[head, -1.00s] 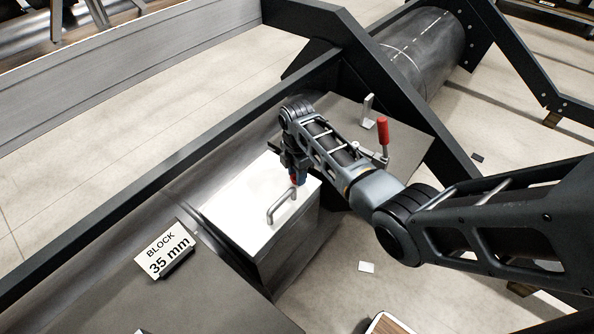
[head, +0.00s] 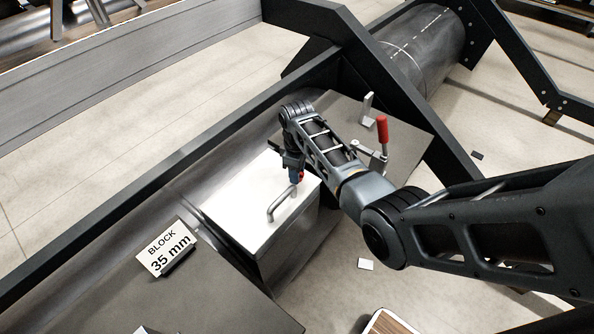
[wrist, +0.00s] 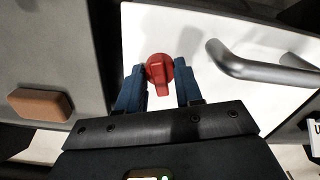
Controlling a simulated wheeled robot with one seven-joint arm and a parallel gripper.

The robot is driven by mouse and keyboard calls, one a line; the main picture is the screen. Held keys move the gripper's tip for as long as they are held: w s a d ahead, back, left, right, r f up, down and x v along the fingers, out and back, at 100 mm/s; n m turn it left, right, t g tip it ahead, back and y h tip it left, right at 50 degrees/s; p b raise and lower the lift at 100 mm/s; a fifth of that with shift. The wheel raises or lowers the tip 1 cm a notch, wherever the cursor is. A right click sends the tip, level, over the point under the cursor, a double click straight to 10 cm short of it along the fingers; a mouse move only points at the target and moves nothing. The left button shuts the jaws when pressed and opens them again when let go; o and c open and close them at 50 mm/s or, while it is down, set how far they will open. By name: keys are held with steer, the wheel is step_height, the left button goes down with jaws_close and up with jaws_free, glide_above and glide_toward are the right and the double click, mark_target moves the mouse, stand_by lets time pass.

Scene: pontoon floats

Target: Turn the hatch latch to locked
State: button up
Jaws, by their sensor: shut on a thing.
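The hatch is a white lid (head: 240,215) on a box, with a bent grey handle (head: 281,204). The lid (wrist: 225,20) and handle (wrist: 250,69) also show in the wrist view. The latch is a small red knob (wrist: 160,71) near the lid's edge, with its grip part pointing toward the bottom of the wrist view. My gripper (wrist: 160,80) has its blue fingers on either side of the knob and is shut on it. In the head view my gripper (head: 295,177) is at the lid's far right corner and mostly hides the latch.
A toggle clamp with a red handle (head: 382,129) stands on a grey plate behind my arm. A "BLOCK 35 mm" sign (head: 166,250) stands left of the hatch. A brown block (wrist: 40,104) shows left in the wrist view. Dark frame beams surround the area.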

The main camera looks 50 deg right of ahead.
steer(key=shift+m, duration=1.7)
steer(key=o, duration=1)
steer(key=shift+o, duration=0.2)
steer(key=shift+r, duration=0.1)
step_height(320, 180, up, 8)
steer(key=shift+f+b, duration=0.15)
steer(key=shift+b, duration=0.15)
steer(key=shift+f, duration=0.1)
